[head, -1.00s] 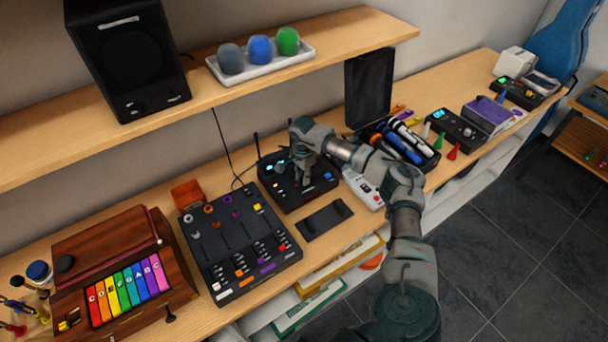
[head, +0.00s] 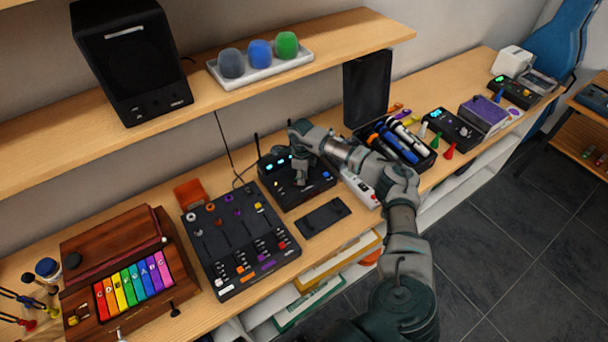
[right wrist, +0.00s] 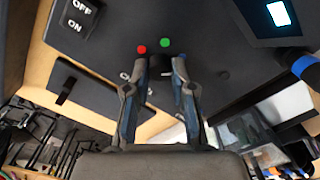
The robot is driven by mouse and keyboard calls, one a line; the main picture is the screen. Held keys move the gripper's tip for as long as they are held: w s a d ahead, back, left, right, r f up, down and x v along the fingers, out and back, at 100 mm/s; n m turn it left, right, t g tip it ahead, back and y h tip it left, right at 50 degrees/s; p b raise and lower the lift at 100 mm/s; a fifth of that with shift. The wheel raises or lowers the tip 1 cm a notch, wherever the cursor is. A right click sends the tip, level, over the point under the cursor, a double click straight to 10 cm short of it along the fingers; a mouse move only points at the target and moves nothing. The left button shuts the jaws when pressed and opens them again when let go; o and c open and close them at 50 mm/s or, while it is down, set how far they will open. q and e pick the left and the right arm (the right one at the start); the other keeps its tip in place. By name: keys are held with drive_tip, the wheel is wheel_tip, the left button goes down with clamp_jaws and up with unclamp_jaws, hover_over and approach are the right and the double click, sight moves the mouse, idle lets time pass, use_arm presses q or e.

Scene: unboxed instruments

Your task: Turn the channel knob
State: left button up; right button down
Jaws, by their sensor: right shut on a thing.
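The black receiver box (head: 318,190) with two antennas and lit blue displays stands on the wooden bench, behind a flat black pad. My right gripper (head: 301,181) reaches down onto its top from the right. In the right wrist view, the gripper (right wrist: 161,62) is shut around a small dark knob (right wrist: 160,70), which is mostly hidden between the fingers. Red and green dots (right wrist: 165,43) lie just beyond the fingertips. An OFF/ON switch (right wrist: 76,16) and a lit display (right wrist: 278,13) are on the same panel. My left gripper is not in view.
A black mixer (head: 237,240) stands close left of the receiver. The flat black pad (head: 323,218) lies in front. A white power strip (head: 361,188) and an open case of microphones (head: 420,163) are to the right. A shelf (head: 340,40) hangs above.

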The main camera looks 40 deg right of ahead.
drive_tip(key=m, duration=0.1)
drive_tip(key=m+p, duration=0.1)
drive_tip(key=m, duration=0.2)
drive_tip(key=shift+w+a+r+m, duration=0.2)
drive_tip(key=shift+w+r+m, duration=0.1)
drive_tip(key=m+p, duration=0.1)
drive_tip(key=m, duration=0.3)
drive_tip(key=shift+d, duration=0.1)
idle(0.4)
drive_tip(key=c, duration=1.2)
unclamp_jaws()
drive_tip(key=shift+o, duration=1.1)
drive_tip(key=shift+f, duration=0.2)
drive_tip(key=shift+r, duration=0.25)
wheel_tip(320, 180, up, 11)
drive_tip(key=shift+r, duration=0.15)
